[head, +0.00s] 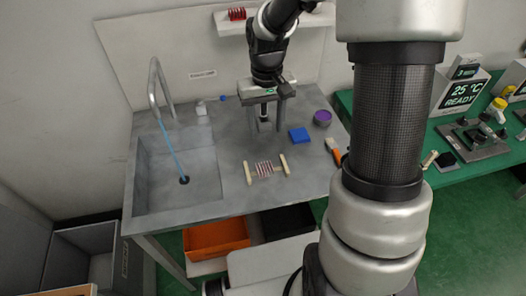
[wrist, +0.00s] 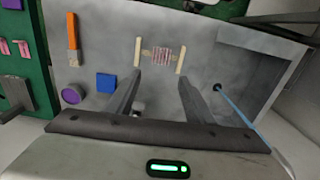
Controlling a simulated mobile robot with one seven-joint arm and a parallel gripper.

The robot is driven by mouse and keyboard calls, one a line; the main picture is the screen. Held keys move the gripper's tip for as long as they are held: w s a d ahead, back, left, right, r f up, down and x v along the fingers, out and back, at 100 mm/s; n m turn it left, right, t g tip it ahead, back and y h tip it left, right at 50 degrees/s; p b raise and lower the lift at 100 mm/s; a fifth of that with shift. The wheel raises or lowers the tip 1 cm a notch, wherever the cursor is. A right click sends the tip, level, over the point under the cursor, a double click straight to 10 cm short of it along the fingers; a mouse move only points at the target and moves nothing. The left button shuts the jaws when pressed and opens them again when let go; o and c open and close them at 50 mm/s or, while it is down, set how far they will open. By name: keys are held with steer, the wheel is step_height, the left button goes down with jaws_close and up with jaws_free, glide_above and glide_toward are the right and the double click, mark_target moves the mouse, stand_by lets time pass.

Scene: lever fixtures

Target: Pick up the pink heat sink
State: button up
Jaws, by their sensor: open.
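The pink heat sink (head: 264,169) is a small block with pale and reddish fins. It lies on the grey counter between two cream bars. In the wrist view the heat sink (wrist: 162,56) shows beyond the fingertips, with one bar on each side. My gripper (head: 265,125) is open and empty above the counter, behind the heat sink in the head view. In the wrist view my gripper's two fingers (wrist: 158,82) stand apart and do not touch it.
A sink basin (head: 178,178) with a tap is at left. A blue block (head: 299,135), a purple bowl (head: 322,118) and an orange-handled tool (head: 333,150) lie to the right. A red finned object (head: 237,14) sits on the shelf.

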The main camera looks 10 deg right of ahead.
glide_above(265, 167)
step_height(265, 167, down, 12)
steer(key=shift+s+r, duration=0.1)
steer(key=shift+s, duration=0.05)
steer(key=shift+a+f+p, duration=0.1)
steer(key=shift+f+p, duration=0.2)
steer(key=shift+f, duration=2.45)
steer(key=c, duration=0.8)
